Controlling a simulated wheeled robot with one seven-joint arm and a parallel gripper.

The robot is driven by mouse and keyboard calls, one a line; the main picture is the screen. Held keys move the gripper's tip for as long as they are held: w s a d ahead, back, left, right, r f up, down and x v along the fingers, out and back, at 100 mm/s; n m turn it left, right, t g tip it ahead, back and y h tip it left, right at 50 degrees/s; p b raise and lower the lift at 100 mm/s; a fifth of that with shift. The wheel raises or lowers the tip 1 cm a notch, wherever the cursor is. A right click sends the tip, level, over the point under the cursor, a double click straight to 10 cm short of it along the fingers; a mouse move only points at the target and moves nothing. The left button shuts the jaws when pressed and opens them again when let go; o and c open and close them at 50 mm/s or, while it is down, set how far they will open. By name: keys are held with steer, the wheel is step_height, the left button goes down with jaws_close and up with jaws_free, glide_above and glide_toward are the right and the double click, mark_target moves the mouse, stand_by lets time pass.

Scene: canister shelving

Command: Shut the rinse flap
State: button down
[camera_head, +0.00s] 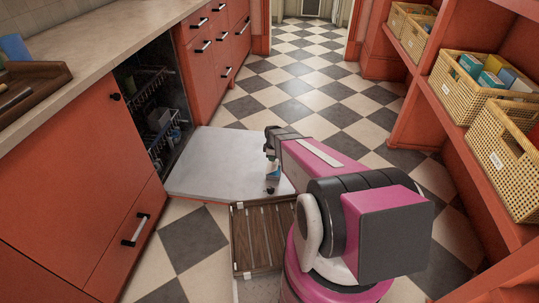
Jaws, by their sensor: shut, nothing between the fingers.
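The rinse flap (215,165), a wide pale panel, is folded down open and lies about level, out from the dark opening of the dishwasher (150,95) on the left. Two wire racks (148,90) show inside the opening. My gripper (272,188) is shut and empty, pointing down at the right part of the flap. From this angle I cannot tell whether its tips touch the panel. My pink arm hides the floor to the right of the flap.
Red cabinets with a pale counter (150,20) line the left. A wooden tray (35,85) stands on the counter. Red shelves with wicker baskets (460,85) line the right. A slatted wooden piece (258,240) lies in front of the flap. The checkered floor (315,85) beyond is clear.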

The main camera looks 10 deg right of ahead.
steer(key=shift+d+f, duration=0.15)
stand_by(0.3)
steer(key=shift+s+d+f+y, duration=0.15)
steer(key=shift+d+y, duration=0.15)
steer(key=shift+y, duration=0.1)
steer(key=shift+s+d+f, duration=0.1)
steer(key=shift+d, duration=0.1)
steer(key=shift+s+d+f+t+y, duration=0.1)
steer(key=shift+d+f+t+y, duration=0.15)
steer(key=shift+d+t+y, duration=0.35)
steer(key=d+f+y, duration=0.1)
steer(key=y, duration=0.1)
steer(key=d+f+y, duration=0.1)
steer(key=shift+s+d+f+t+y, duration=0.1)
steer(key=shift+s+f+t+y, duration=0.1)
steer(key=shift+s+t+y, duration=0.2)
steer(key=shift+s+d+f, duration=0.1)
steer(key=shift+d+f, duration=0.25)
steer(key=shift+f, duration=0.15)
steer(key=shift+a, duration=0.1)
